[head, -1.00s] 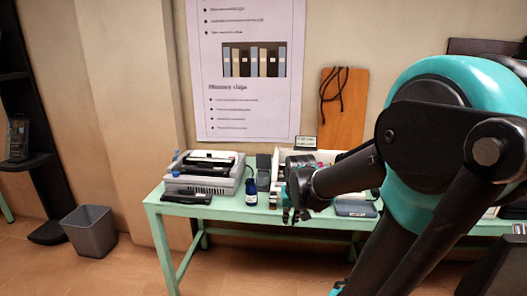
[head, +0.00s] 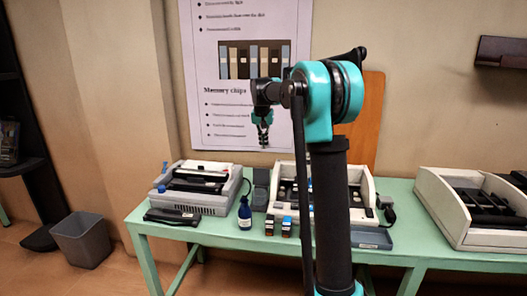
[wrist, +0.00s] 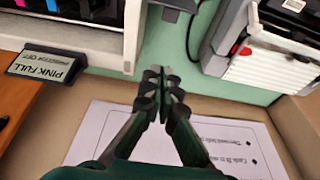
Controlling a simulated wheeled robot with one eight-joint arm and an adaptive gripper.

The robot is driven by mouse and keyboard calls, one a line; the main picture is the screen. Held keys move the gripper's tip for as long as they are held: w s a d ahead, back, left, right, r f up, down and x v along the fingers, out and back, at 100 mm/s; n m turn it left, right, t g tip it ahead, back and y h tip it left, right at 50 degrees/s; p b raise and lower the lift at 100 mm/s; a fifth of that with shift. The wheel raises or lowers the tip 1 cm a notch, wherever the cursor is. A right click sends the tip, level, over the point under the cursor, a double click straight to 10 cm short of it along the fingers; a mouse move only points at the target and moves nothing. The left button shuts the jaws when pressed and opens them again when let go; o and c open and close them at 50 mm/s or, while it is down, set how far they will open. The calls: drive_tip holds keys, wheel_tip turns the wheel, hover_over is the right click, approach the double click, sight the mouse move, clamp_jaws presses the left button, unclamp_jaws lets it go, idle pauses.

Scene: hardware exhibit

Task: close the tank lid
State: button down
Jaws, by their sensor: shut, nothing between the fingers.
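My gripper (head: 262,130) hangs in the air in front of the wall poster, fingers down, above the back of the table. In the wrist view its fingers (wrist: 163,90) are together and empty, apart from anything. The cream middle machine (head: 365,183) stands below and right of it, partly hidden by my arm. In the wrist view a white machine (wrist: 105,40) at top left shows blue and pink coloured parts (wrist: 88,8), with a sign (wrist: 45,65) reading "PINK FULL" beside it. I cannot make out the tank lid or whether it is open.
A grey machine (head: 215,205) stands left; a cream machine (head: 435,205) stands right. A blue bottle (head: 244,215) and two small dark boxes (head: 286,228) stand at the front of the green table (head: 220,247). A grey tray (head: 372,238) lies right of my arm.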

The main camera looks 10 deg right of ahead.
sight(262, 176)
wheel_tip(262, 176, down, 8)
drive_tip(key=s, duration=0.1)
drive_tip(key=shift+s+a, duration=0.3)
drive_tip(key=shift+s, duration=0.1)
drive_tip(key=shift+f, duration=0.1)
idle(0.4)
drive_tip(key=shift+s+a+t, duration=0.1)
drive_tip(key=shift+s+t, duration=0.25)
drive_tip(key=shift+t, duration=0.05)
